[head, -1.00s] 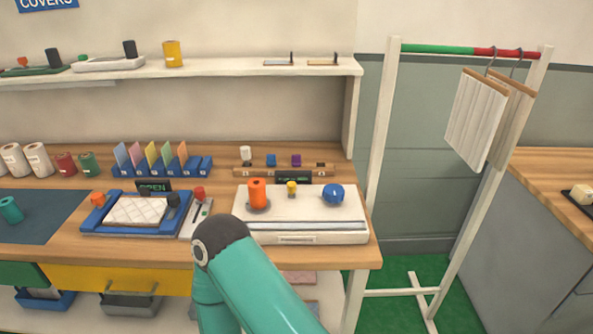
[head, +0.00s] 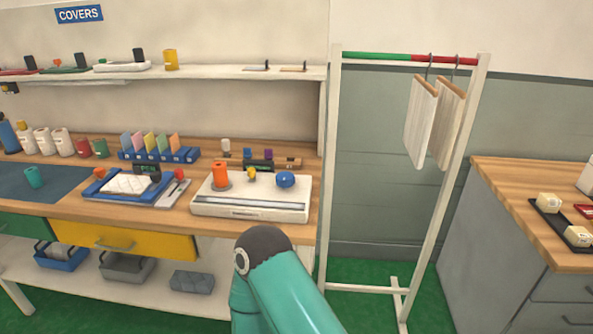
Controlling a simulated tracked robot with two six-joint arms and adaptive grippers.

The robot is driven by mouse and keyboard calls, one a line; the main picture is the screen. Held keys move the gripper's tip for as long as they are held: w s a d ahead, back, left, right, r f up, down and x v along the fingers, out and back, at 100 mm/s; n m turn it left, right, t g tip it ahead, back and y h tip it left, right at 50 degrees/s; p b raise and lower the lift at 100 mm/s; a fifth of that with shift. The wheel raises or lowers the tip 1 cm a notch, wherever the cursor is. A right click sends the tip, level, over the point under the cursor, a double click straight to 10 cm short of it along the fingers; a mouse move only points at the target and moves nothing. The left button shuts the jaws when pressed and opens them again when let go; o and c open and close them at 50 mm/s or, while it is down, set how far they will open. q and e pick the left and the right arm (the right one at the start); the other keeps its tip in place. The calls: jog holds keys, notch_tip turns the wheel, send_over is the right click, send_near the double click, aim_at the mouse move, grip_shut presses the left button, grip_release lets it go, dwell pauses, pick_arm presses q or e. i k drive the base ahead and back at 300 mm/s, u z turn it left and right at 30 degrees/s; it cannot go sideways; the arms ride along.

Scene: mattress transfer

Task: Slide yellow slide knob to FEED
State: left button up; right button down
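The small yellow knob (head: 252,175) stands on the back part of the white machine (head: 250,210) on the workbench, between a taller orange knob (head: 220,174) and a round blue knob (head: 285,180). A small dark display (head: 258,165) with green lettering is behind it. I cannot read a FEED mark, and the knob's track is too small to make out. A teal link of my own arm with a dark end rises at the bottom, in front of the bench. Neither of my grippers shows.
A clothes rack (head: 333,190) with hanging pale panels stands right of the bench. A grey cabinet (head: 470,245) with a wooden top is at the far right. A blue tray (head: 115,200) holding a white quilted pad lies left of the machine. Green floor shows between bench and cabinet.

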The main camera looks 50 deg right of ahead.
aim_at(251, 170)
jog(key=k, duration=0.65)
jog(key=z, duration=0.65)
jog(key=i, duration=1)
jog(key=z, duration=0.05)
